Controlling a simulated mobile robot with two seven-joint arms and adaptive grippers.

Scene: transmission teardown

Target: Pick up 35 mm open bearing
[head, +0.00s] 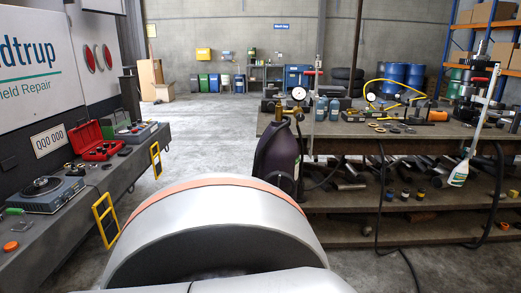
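I cannot pick out the 35 mm open bearing for certain at this distance. Several small ring-shaped parts (378,128) lie on top of the workbench (340,129) at the right, too small to identify. A few small dark parts (92,167) lie on the long grey ledge (75,204) at the left, also too small to name. Neither of my grippers is in view. A large grey rounded link with an orange band, which looks like part of my arm, fills the lower middle and hides the floor behind it.
An open red case (93,143) and a turntable-like device (45,190) stand on the left ledge. Bottles (334,109), a gauge (298,94) and tools crowd the benchtop. The floor (215,122) between ledge and bench is clear.

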